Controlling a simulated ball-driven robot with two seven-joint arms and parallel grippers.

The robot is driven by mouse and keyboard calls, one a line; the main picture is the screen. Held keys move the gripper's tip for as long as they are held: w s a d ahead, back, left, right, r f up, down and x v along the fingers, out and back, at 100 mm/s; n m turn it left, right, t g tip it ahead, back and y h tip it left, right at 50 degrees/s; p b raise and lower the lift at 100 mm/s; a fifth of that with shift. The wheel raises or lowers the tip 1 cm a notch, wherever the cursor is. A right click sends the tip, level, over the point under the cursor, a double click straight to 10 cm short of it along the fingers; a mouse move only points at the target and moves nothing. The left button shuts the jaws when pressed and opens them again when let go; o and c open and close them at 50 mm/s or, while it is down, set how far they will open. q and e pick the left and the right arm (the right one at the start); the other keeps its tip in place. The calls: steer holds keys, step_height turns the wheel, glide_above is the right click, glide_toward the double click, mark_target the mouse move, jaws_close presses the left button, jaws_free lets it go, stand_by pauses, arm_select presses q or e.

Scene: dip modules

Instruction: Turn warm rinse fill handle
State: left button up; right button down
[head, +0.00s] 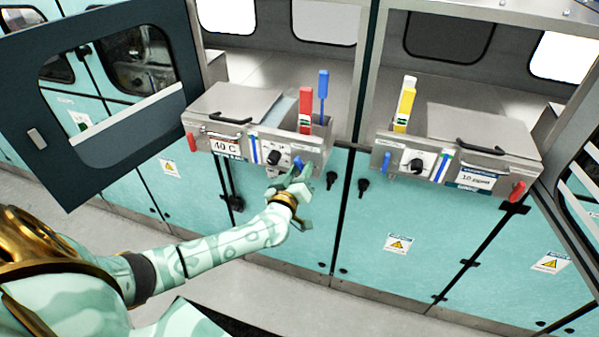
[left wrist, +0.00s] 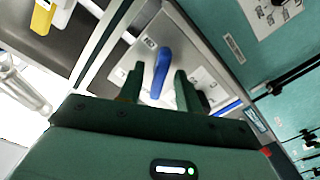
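The warm rinse module, labelled 40 C (head: 226,145), is the left of two steel units in the head view. A small blue handle (head: 298,163) sits at the right end of its front panel, beside a black knob (head: 273,157). My left gripper (head: 294,181) is right in front of that handle. In the left wrist view the blue handle (left wrist: 161,72) stands between the fingers of my left gripper (left wrist: 158,80), which are open with one on each side. Whether they touch it cannot be told. My right gripper is in no view.
The right module (head: 455,165) has a yellow lever (head: 405,105). An open dark door (head: 75,185) stands at left. Teal cabinet fronts (head: 300,245) lie below.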

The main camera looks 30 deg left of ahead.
arm_select(q)
jaws_close()
steer(key=shift+n, duration=0.3)
steer(key=shift+r+n+p, duration=0.1)
steer(key=shift+n+p, duration=0.3)
steer(key=shift+n, duration=0.5)
steer(key=n, duration=0.2)
steer(key=shift+n, duration=0.3)
steer(key=n, duration=0.3)
steer(key=shift+p, duration=0.3)
steer(key=shift+n, duration=1.9)
